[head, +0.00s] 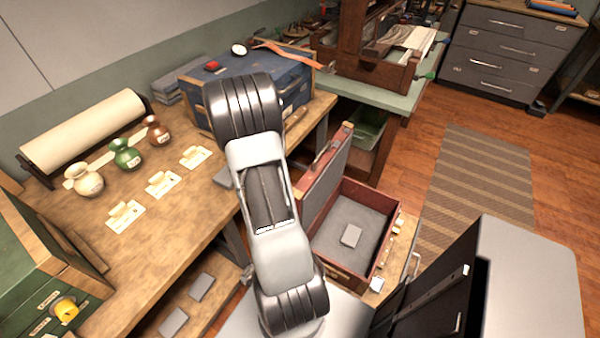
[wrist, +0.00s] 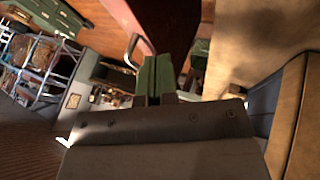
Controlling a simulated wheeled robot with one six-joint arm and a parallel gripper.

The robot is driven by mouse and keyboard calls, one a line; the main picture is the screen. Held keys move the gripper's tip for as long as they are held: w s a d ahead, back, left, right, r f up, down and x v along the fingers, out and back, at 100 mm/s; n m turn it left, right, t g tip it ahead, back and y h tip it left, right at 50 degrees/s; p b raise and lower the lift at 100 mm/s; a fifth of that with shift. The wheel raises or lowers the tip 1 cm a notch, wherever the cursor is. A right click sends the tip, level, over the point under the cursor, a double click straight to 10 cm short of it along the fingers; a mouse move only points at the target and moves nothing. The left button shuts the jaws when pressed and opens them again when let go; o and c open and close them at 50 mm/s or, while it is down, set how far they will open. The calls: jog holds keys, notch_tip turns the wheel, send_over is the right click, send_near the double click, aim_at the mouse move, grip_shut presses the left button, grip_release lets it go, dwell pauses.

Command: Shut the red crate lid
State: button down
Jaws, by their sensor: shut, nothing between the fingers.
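The red crate (head: 345,279) stands open on the right of the workbench, with a grey lining inside. Its red lid (head: 327,178) stands raised on the crate's left side, its grey inner face towards the opening and a handle on its edge. In the wrist view a dark red panel with a metal handle, apparently the lid (wrist: 148,20), shows just beyond the fingertips. My gripper (wrist: 153,76) is shut and empty, with its green fingers together; I cannot tell if it touches the panel. In the head view my arm hides the gripper.
A grey block (head: 351,236) lies inside the crate. The wooden workbench (head: 190,215) on the left holds several vases, labels, a paper roll (head: 85,130) and a blue chest (head: 295,80). A black cabinet (head: 430,285) stands close at right. Open floor with a striped rug (head: 485,175) lies beyond.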

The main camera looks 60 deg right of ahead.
jog(key=s+d+f+m, duration=0.1)
jog(key=s+d+f, duration=0.4)
jog(key=f, duration=0.4)
jog(key=shift+s+d+f+p, duration=0.2)
jog(key=shift+s+f+p, duration=0.05)
jog(key=shift+s+p, duration=0.05)
